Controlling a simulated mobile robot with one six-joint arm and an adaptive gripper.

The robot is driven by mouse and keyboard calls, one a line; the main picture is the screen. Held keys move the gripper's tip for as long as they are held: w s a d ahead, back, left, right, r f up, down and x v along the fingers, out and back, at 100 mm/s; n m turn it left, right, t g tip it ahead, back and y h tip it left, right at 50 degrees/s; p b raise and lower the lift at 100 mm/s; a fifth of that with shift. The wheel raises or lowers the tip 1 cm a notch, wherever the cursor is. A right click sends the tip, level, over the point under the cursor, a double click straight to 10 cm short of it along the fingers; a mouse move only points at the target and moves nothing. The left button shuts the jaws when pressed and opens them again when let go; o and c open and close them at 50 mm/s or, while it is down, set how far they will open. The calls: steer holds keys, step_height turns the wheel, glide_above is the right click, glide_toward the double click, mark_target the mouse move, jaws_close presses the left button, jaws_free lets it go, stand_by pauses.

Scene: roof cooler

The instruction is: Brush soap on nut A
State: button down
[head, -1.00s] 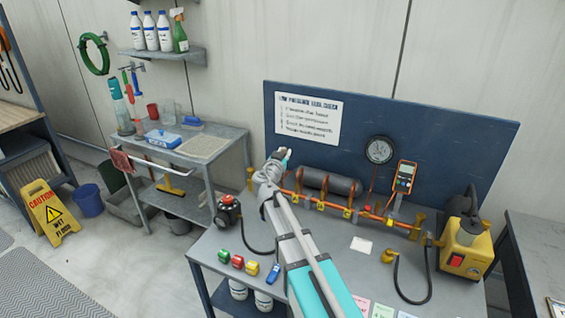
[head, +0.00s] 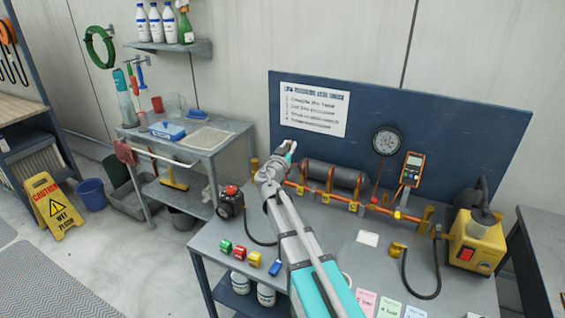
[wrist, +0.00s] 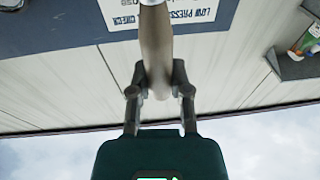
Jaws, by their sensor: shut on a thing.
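My gripper (head: 289,152) is raised over the back left of the rig bench. In the wrist view my gripper (wrist: 158,92) is shut on a pale, wooden-looking handle (wrist: 157,48), which I take for the brush. The handle's far end runs out of the wrist view, so the bristles are hidden. The copper pipe (head: 373,210) with brass fittings and small yellow tags runs along the bench behind and right of my gripper. The tag letters are too small to read, so I cannot tell which nut is A. The gripper appears apart from the pipe.
A grey cylinder (head: 337,175), a round gauge (head: 387,141) and an orange meter (head: 412,169) stand behind the pipe. A blue backboard (head: 455,125) closes the rear. A yellow pump (head: 474,243) stands right. A red-topped device (head: 230,203) and coloured blocks lie left.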

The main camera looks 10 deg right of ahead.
steer(key=f+t+b, duration=0.1)
steer(key=b, duration=0.1)
steer(key=a+f+n+b, duration=0.1)
steer(key=b, duration=0.1)
steer(key=w+f+t+h+b, duration=0.1)
steer(key=b, duration=0.1)
steer(key=shift+a+f+n+t+b, duration=0.3)
steer(key=shift+a+b, duration=0.1)
steer(key=shift+w+d+f, duration=0.1)
steer(key=shift+f, duration=0.1)
steer(key=w+d+f+b, duration=0.2)
steer(key=d+f+b, duration=0.2)
steer(key=b, duration=0.1)
steer(key=shift+w+d+f, duration=0.2)
steer(key=shift+w+f, duration=0.05)
steer(key=shift+w, duration=0.15)
stand_by(1.0)
stand_by(0.6)
